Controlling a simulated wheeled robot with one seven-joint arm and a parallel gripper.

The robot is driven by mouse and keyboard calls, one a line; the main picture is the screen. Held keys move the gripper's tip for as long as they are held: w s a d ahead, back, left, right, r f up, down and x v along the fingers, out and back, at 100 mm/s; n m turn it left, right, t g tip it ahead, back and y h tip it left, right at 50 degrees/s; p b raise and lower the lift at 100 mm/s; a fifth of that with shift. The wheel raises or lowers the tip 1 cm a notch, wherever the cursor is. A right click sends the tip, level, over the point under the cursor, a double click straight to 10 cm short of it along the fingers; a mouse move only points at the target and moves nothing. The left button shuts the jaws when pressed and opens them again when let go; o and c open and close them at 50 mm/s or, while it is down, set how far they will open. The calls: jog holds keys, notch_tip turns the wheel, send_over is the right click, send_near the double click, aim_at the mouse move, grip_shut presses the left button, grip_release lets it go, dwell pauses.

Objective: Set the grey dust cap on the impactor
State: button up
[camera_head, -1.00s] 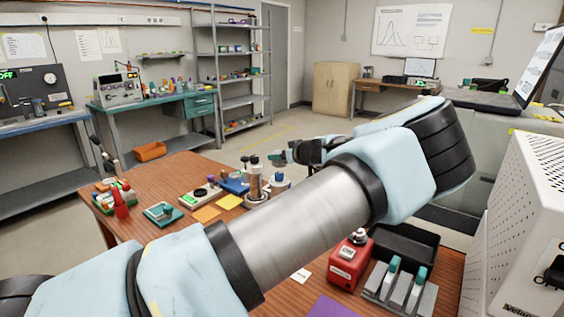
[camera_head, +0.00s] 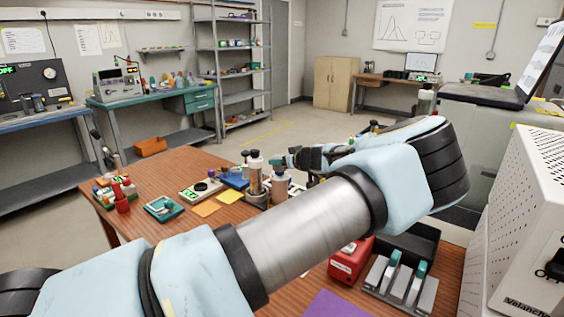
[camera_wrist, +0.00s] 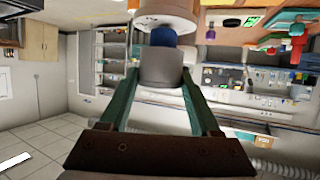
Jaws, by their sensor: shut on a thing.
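In the wrist view, my gripper (camera_wrist: 165,72) has its two teal fingers shut on a grey cylinder, which looks like the dust cap (camera_wrist: 164,70). A blue part (camera_wrist: 163,38) and a pale round body (camera_wrist: 166,12) show right beyond it; I cannot tell whether they touch the cap. In the head view, my gripper (camera_head: 292,158) is over the wooden table, beside two upright dark-topped cylinders: a metallic one (camera_head: 255,178) and a beige one (camera_head: 280,188). I cannot tell surely which is the impactor. The held cap is hard to make out there.
The wooden table (camera_head: 168,178) bears a teal tray (camera_head: 164,208), a red item (camera_head: 121,200), orange cards (camera_head: 206,208) and a blue block (camera_head: 233,178) left of my gripper. A red box (camera_head: 350,262), a rack (camera_head: 400,286) and a white cabinet (camera_head: 525,230) stand at right.

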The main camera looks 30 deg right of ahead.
jog(key=shift+f+b, duration=0.25)
jog(key=shift+b, duration=0.05)
jog(key=shift+r, duration=0.1)
jog(key=o, duration=1.5)
jog(key=shift+c, duration=0.2)
jog(key=shift+r, duration=0.1)
